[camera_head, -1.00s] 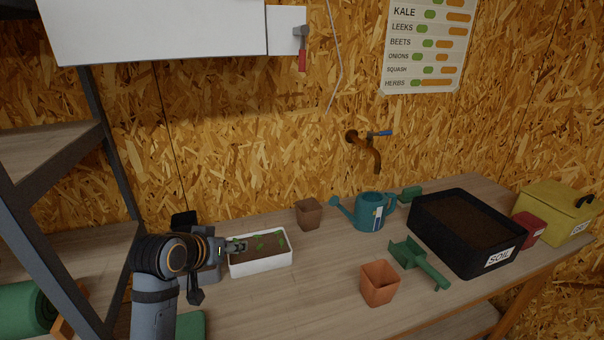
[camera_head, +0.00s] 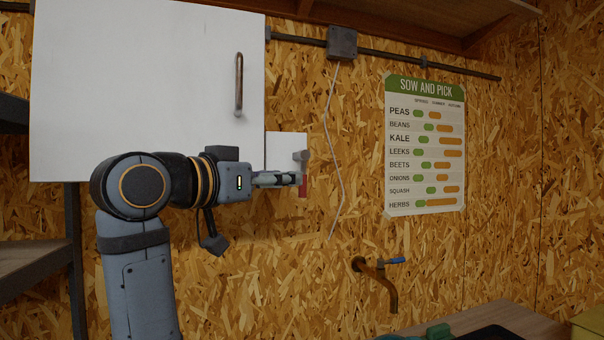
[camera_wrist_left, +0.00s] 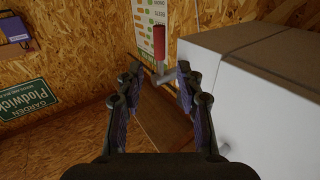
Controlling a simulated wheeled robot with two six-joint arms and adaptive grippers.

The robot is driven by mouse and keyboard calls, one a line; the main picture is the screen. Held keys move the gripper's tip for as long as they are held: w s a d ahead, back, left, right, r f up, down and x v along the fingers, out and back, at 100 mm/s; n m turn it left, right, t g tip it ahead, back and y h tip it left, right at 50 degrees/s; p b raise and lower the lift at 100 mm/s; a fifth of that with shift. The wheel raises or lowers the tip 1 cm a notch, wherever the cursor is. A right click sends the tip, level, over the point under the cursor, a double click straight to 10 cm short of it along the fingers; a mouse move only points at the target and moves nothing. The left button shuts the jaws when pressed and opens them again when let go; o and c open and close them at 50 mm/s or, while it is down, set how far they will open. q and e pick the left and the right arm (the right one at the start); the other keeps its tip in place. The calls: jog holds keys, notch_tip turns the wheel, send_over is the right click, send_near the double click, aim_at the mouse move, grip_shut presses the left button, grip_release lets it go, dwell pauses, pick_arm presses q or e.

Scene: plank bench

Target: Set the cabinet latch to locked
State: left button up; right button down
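The white cabinet (camera_head: 150,90) hangs on the wall at upper left in the head view; it also shows at right in the left wrist view (camera_wrist_left: 270,95). Its latch has a grey pivot (camera_head: 300,156) on a white plate (camera_head: 280,145) and a red-gripped lever (camera_head: 303,190) pointing down. My left gripper (camera_head: 297,179) is at the latch, partly covering the lever. In the left wrist view the gripper (camera_wrist_left: 158,78) is open, with the red grip (camera_wrist_left: 160,42) ahead between its fingertips. Contact cannot be told. My right gripper is not in view.
A vertical bar handle (camera_head: 239,85) is on the cabinet door. A thin cable (camera_head: 335,160) runs down the wall right of the latch. A planting chart (camera_head: 425,145) and a tap (camera_head: 378,275) are further right. The wall between latch and chart is mostly clear.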

pick_arm(q)
jog(key=p+x, duration=0.2)
jog(key=x, duration=0.4)
jog(key=shift+w+d, duration=0.25)
jog(key=shift+w, duration=0.05)
grip_shut()
